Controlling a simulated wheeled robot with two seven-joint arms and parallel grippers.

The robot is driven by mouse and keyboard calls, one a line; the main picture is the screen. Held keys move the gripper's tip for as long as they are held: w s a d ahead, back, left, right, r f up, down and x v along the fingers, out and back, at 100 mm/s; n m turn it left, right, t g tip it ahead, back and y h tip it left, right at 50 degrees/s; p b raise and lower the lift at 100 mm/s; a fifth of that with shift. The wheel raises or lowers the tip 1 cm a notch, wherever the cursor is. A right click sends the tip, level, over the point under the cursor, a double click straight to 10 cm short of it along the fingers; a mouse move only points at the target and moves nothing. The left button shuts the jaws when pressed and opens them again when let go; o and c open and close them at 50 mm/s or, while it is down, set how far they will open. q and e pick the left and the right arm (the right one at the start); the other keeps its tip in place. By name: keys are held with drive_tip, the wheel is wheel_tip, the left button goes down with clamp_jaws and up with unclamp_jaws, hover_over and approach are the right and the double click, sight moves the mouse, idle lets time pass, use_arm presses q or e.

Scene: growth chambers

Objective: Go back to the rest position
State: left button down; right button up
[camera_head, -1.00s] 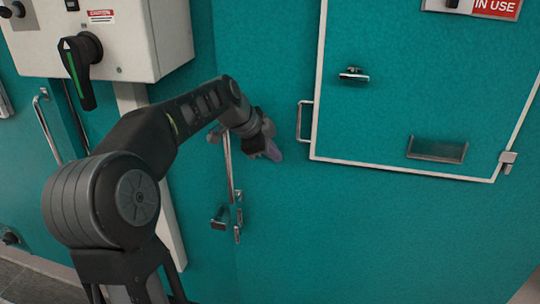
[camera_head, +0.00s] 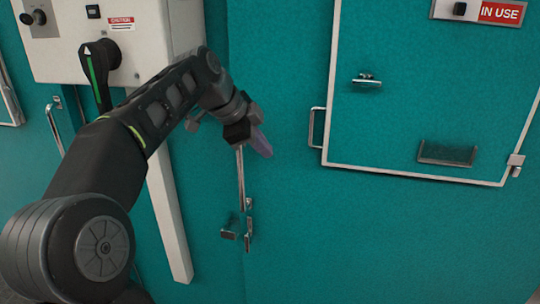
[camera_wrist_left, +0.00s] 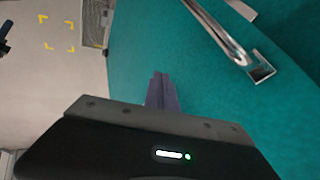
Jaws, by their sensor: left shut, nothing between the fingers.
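My left gripper (camera_head: 262,143) is in the middle of the head view, at the end of my left arm, which comes in from the lower left. Its purple-grey fingers are together with nothing between them. They also show in the left wrist view (camera_wrist_left: 161,90), pointing away from the wrist. In the head view the gripper overlaps the upper end of a long vertical door handle (camera_head: 241,180) on the teal wall; I cannot tell the exact gap. My right gripper is in neither view.
A grey control box (camera_head: 150,40) with a black rotary switch (camera_head: 98,62) hangs upper left, near my arm. A white-framed teal hatch (camera_head: 430,100) with a side handle (camera_head: 316,127) is at right. A metal handle (camera_wrist_left: 215,30) shows in the wrist view. The lower right wall is clear.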

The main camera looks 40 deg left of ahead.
use_arm(q)
drive_tip(key=shift+s+r, duration=0.1)
idle(0.5)
drive_tip(key=w+d+f+n+g+h, duration=0.15)
drive_tip(key=w+d+f, duration=0.3)
drive_tip(key=f, duration=0.85)
drive_tip(key=w+d+f+n+g, duration=0.1)
drive_tip(key=w+d+f+n, duration=0.35)
drive_tip(key=f, duration=0.95)
drive_tip(key=s+d+f, duration=0.4)
drive_tip(key=d+f, duration=0.5)
drive_tip(key=f, duration=0.2)
drive_tip(key=s+d+f+n+g, duration=0.3)
drive_tip(key=s+d+f, duration=0.8)
drive_tip(key=f, duration=0.3)
drive_tip(key=s+d+f+n, duration=0.1)
drive_tip(key=s+d+f, duration=0.1)
drive_tip(key=s+d, duration=0.2)
drive_tip(key=s+d+f+n+h, duration=0.1)
drive_tip(key=s+d+f+n, duration=0.1)
drive_tip(key=s, duration=0.9)
drive_tip(key=shift+d+f+n+g, duration=0.3)
drive_tip(key=shift+d+f+g, duration=0.15)
drive_tip(key=shift+d+f, duration=0.4)
drive_tip(key=shift+h, duration=0.25)
